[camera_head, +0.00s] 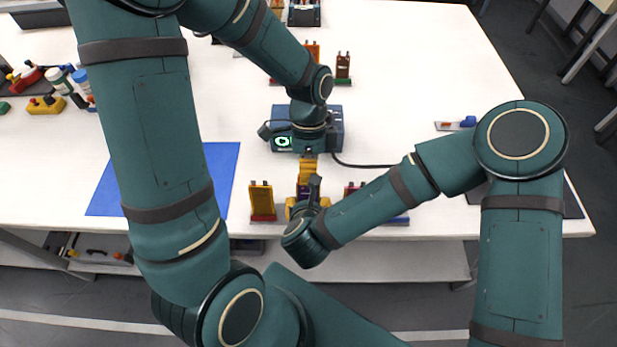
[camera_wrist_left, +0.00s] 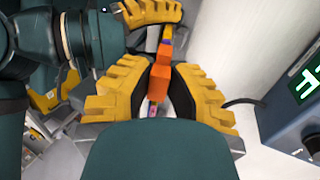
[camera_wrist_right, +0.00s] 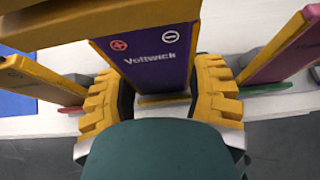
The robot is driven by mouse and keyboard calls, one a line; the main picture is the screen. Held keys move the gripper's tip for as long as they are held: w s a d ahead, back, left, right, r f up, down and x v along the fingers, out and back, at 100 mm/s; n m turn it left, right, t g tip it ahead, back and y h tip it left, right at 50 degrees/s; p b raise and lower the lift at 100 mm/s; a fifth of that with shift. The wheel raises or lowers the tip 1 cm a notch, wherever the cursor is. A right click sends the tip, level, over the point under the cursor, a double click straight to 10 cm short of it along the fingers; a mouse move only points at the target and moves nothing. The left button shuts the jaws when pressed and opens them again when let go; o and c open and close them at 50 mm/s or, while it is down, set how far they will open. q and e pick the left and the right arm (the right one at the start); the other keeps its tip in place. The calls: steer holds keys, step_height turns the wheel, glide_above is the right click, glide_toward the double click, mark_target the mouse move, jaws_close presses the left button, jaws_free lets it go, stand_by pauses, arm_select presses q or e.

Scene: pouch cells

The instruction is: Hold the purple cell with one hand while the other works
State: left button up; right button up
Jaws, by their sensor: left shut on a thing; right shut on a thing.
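The purple cell (camera_wrist_right: 157,62), marked Voltwick with plus and minus signs, stands between the yellow fingers of my right gripper (camera_wrist_right: 160,98) in the right wrist view. That gripper is shut on it, low on the cell. In the head view my right gripper (camera_head: 305,206) is at the table's front, and the cell is mostly hidden. My left gripper (camera_wrist_left: 160,108) is shut on a small orange piece (camera_wrist_left: 159,82) in the left wrist view. In the head view the left gripper (camera_head: 308,170) is just behind the right one. Whether the orange piece touches the cell is unclear.
A blue tester (camera_head: 335,125) with a lit green display stands behind the grippers, its dark cable running right. A yellow-edged cell (camera_head: 262,201) stands close on the left, a pink cell (camera_wrist_right: 283,53) close on the right. A blue mat (camera_head: 220,185) lies at left.

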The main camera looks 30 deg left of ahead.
arm_select(q)
steer(key=shift+w+r, duration=0.1)
steer(key=shift+w, duration=0.05)
arm_select(e)
steer(key=shift+f, duration=0.1)
arm_select(q)
steer(key=shift+w+a+r, duration=0.15)
steer(key=shift+w+r, duration=0.05)
steer(key=shift+r, duration=0.35)
jaws_close()
arm_select(e)
steer(key=shift+d, duration=0.1)
arm_select(q)
steer(key=shift+v, duration=1.85)
arm_select(e)
steer(key=shift+s+f, duration=0.1)
steer(key=o, duration=1.1)
steer(key=shift+c, duration=0.2)
